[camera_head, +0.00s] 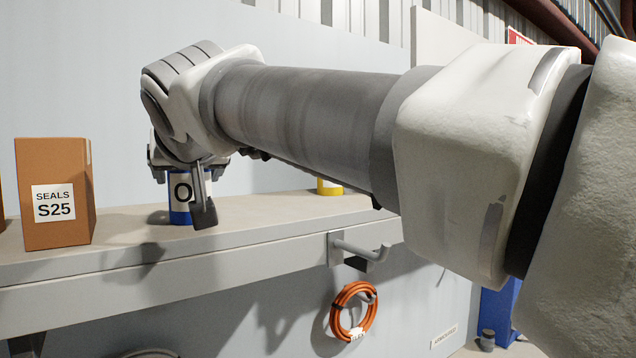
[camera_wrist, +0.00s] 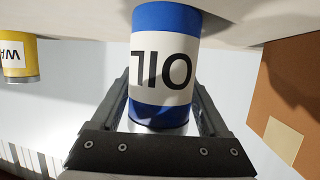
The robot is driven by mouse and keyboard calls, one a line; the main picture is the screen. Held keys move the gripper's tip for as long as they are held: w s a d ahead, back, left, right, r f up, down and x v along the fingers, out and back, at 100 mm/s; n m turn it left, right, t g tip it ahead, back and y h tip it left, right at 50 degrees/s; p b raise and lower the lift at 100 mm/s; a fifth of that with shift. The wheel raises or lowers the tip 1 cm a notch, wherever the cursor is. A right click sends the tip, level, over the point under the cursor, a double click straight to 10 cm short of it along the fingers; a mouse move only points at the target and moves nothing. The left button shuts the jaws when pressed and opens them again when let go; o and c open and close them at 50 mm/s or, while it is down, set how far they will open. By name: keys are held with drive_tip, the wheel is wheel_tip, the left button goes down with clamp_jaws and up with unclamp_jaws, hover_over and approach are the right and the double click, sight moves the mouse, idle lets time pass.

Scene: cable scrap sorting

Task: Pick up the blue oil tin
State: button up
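The blue oil tin (camera_head: 180,216) stands upright on the shelf in the head view, a blue cylinder with a white label reading OIL. In the wrist view the tin (camera_wrist: 164,62) appears upside down. My gripper (camera_wrist: 162,92) reaches down from above, with one finger on each side of the tin. The fingers look open, with a narrow gap at least on one side. In the head view my gripper (camera_head: 203,205) has one finger partly in front of the tin's label; the other finger is hidden.
A brown SEALS S25 box (camera_head: 54,195) stands left of the tin on the grey shelf (camera_head: 270,212). A yellow tin (camera_head: 328,188) stands to the right, partly behind my arm. An orange cable coil (camera_head: 352,308) hangs from a hook below the shelf.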

clamp_jaws()
drive_tip(key=shift+r, duration=0.2)
